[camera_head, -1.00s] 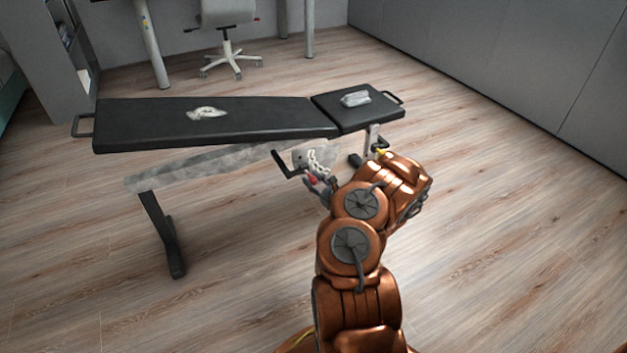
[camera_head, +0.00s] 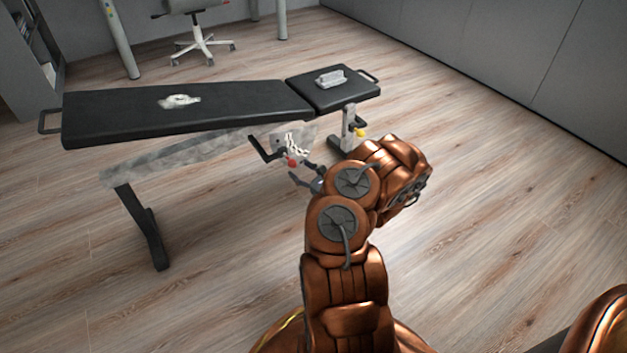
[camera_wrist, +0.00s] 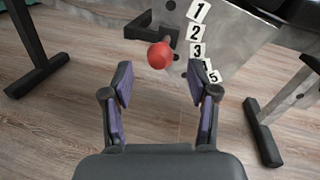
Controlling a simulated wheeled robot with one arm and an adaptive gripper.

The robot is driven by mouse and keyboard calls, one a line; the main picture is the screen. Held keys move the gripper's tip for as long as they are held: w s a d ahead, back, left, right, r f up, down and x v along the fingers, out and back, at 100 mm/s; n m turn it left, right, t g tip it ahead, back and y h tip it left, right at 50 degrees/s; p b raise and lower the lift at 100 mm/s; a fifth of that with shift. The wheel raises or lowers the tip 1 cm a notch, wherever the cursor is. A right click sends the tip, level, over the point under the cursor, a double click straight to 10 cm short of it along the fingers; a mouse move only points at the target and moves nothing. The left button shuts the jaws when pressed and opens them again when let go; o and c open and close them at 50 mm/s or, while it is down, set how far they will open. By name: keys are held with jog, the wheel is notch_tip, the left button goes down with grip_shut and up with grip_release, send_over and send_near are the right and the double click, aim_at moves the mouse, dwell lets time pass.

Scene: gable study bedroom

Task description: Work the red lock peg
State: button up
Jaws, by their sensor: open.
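The red lock peg (camera_head: 292,163) is a round red knob below the bench, beside a plate with white number tags. In the wrist view the red knob (camera_wrist: 160,55) sits ahead of my fingers, a little above the gap between their tips. A dark crank-like bar (camera_wrist: 165,30) is just behind it. My gripper (camera_wrist: 159,84) is open and empty, and its two fingers stand apart with purple pads facing inward. In the head view my gripper (camera_head: 306,179) is just below and right of the red knob, partly hidden by my arm.
The black bench (camera_head: 200,113) has a seat section (camera_head: 335,95) with a grey bundle (camera_head: 331,78) on it, and a white cloth-like item (camera_head: 180,101) on the long pad. A yellow knob (camera_head: 360,132) is on the right post. Number tags (camera_wrist: 196,32) run beside the peg. The floor in front is clear.

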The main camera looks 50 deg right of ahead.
jog(key=s, duration=0.7)
jog(key=shift+s+a, duration=0.2)
jog(key=shift+a, duration=0.05)
